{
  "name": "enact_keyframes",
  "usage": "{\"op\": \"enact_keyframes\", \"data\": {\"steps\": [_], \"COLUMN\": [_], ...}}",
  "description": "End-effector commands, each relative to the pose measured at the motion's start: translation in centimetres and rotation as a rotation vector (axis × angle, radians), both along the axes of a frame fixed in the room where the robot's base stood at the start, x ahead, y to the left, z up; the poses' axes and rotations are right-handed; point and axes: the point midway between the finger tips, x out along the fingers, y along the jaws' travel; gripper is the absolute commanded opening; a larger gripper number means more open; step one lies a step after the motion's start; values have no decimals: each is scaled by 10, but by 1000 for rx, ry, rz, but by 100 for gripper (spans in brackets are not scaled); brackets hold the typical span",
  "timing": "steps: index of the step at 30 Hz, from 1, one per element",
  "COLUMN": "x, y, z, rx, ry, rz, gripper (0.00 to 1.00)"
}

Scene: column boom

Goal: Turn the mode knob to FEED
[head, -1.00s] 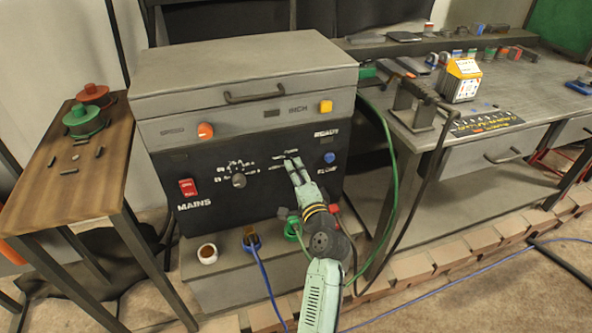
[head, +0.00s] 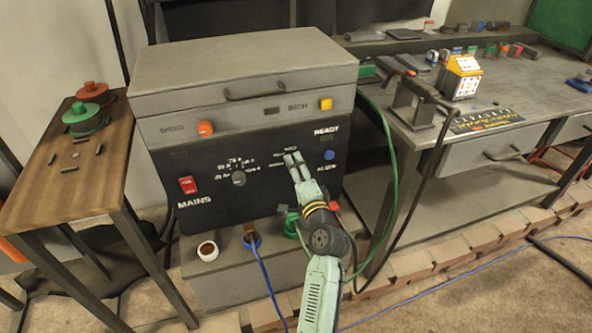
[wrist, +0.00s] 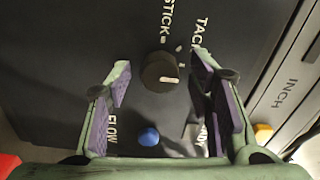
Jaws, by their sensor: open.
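The mode knob (wrist: 160,72) is dark and round with a white pointer bar, on the black front panel. Its pointer lies toward the right in the wrist view. The words STICK and TACK show above it there; I cannot make out FEED. My gripper (wrist: 162,68) is open, with one finger to each side of the knob in the picture. No contact shows, and how far the fingertips stand from the panel is unclear. In the head view my gripper (head: 293,157) is in front of the panel and hides the knob.
A second knob (head: 238,178) with a number scale sits left of my gripper. The blue FLOW button (head: 330,155) is close on the right. A red MAINS switch (head: 188,185), orange SPEED knob (head: 205,129) and yellow INCH button (head: 326,104) are on the machine. Hoses hang below.

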Motion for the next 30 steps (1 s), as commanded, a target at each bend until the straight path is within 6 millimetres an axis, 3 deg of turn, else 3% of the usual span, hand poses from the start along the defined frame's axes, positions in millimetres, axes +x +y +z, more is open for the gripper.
{"op": "enact_keyframes", "data": {"steps": [8,21,30], "x": [-16,-98,-115], "y": [-6,-32,-37], "z": [-1,-4,-3], "rx": [-1,0,1], "ry": [1,3,0], "rz": [-3,-2,0], "gripper": [48,48,48]}}
